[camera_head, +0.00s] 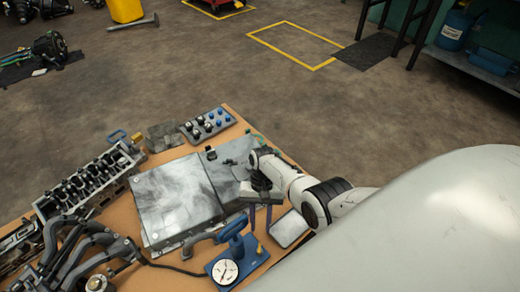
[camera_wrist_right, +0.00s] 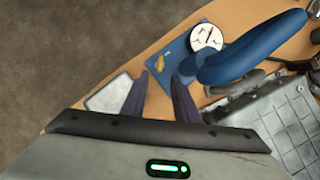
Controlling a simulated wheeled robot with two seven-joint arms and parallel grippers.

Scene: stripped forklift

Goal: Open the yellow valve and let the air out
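A blue pump base (camera_head: 224,262) with a round white gauge (camera_head: 225,271) and a thick blue handle (camera_head: 234,229) stands at the table's near edge. The small yellow valve (camera_head: 259,248) sticks up at the base's right side; it also shows beside the gauge in the right wrist view (camera_wrist_right: 189,41). My right gripper (camera_head: 260,225) points down just behind the valve, apart from it. Its two dark fingers are spread with nothing between them, as the right wrist view (camera_wrist_right: 160,78) also shows. My left gripper is out of view.
A grey metal case (camera_head: 178,197) lies left of the pump, with a grey hose curving beside it. A small pale tray (camera_head: 289,228) lies right of my gripper. An engine part (camera_head: 90,180) and a socket tray (camera_head: 207,125) take up the table's far and left sides.

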